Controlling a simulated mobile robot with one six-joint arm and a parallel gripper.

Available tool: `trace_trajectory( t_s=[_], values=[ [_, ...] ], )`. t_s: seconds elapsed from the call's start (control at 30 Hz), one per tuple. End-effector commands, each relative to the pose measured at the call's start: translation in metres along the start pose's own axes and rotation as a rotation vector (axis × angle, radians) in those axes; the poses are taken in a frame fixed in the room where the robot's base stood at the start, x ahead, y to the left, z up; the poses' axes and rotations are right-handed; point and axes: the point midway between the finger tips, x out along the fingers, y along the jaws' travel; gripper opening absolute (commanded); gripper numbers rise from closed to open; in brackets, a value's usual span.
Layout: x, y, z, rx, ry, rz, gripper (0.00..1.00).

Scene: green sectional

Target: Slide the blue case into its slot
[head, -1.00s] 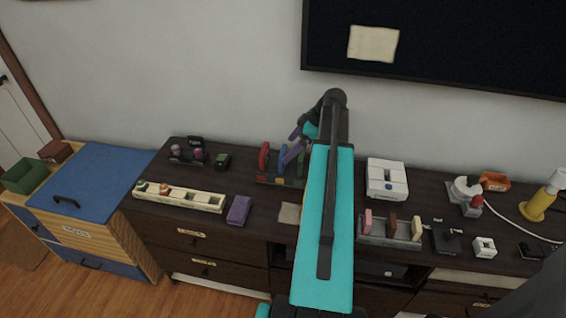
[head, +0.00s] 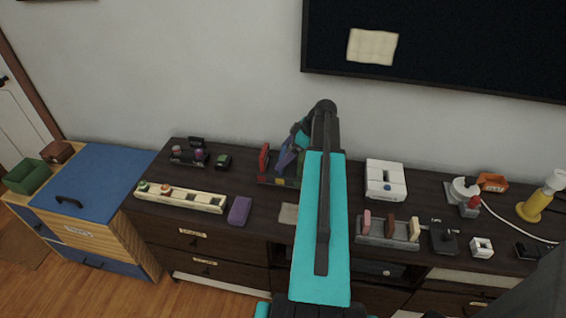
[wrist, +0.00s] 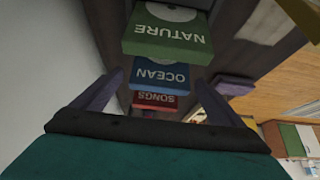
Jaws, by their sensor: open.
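The blue case (wrist: 162,76), lettered OCEAN, stands between the green NATURE case (wrist: 167,38) and the red SONGS case (wrist: 154,101) in the wrist view. In the head view, the red case (head: 264,157) stands at the left of the dark rack (head: 263,181), and the green case is mostly behind my arm. My gripper (wrist: 160,79) is open, with one purple-grey finger on each side of the blue case in the wrist picture. I cannot tell whether the fingers touch it. The slot and the blue case's lower end are hidden.
The rack stands on a dark cabinet top near the wall. A purple block (head: 239,210) and a cream tray (head: 180,197) lie to its left. A white box (head: 385,180) and a grey holder (head: 387,233) with several upright pieces are to the right.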

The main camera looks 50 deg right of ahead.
Motion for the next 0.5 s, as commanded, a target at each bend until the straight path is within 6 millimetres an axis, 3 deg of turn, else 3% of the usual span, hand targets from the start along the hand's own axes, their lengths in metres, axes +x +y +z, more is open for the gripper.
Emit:
trace_trajectory(
  t_s=[0.2,0.5],
  values=[
    [0.013,0.001,0.001,0.002,0.0,0.0,0.92],
    [0.015,0.001,0.001,0.001,0.0,0.001,0.92]
  ],
)
